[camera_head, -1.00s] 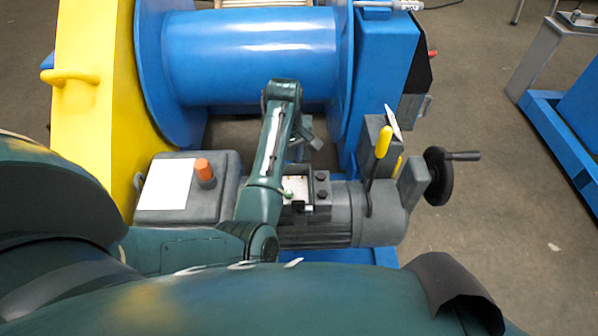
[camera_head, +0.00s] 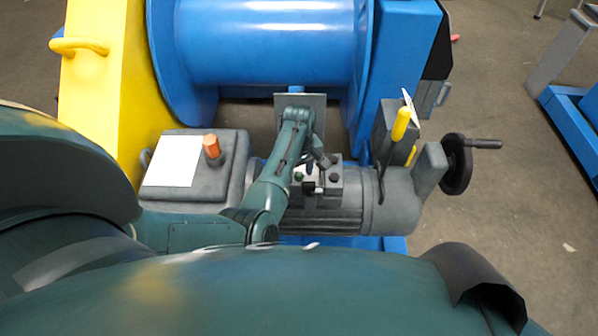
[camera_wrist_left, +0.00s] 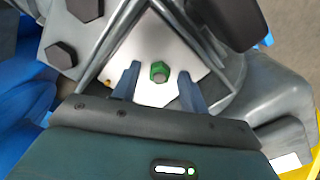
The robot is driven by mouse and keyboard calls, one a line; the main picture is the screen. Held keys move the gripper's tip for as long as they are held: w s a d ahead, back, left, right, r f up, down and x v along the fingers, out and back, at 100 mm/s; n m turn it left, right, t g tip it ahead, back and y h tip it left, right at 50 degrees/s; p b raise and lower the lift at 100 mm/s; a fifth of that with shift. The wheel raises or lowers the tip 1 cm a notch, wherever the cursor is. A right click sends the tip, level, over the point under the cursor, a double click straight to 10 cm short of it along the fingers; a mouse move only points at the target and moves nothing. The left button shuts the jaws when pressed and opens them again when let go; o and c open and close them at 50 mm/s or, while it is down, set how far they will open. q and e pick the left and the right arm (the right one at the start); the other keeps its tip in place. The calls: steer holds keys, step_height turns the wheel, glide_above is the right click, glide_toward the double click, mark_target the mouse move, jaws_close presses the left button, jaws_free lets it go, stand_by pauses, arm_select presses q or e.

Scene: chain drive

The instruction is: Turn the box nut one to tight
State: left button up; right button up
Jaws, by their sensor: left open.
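The green hex nut (camera_wrist_left: 159,71) sits on a stud against the white inner plate (camera_wrist_left: 150,45) of the open grey box. In the head view the green nut (camera_head: 299,176) is small, in the box (camera_head: 336,172) on top of the grey motor. My left gripper (camera_wrist_left: 158,80) is open. In the wrist view its two fingers appear on either side of the nut, with gaps showing; I cannot tell whether the tips are at the nut's depth. In the head view my left gripper (camera_head: 311,172) is over the box, partly hidden. My right gripper is out of view.
A yellow-handled lever (camera_head: 401,123) and a black handwheel (camera_head: 456,164) stand to the right. An orange knob (camera_head: 212,149) is on the left housing. The blue drum (camera_head: 270,45) lies behind.

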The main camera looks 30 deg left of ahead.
arm_select(q)
steer(key=shift+c, duration=0.4)
steer(key=shift+c, duration=0.7)
jaws_close()
steer(key=shift+r, duration=0.1)
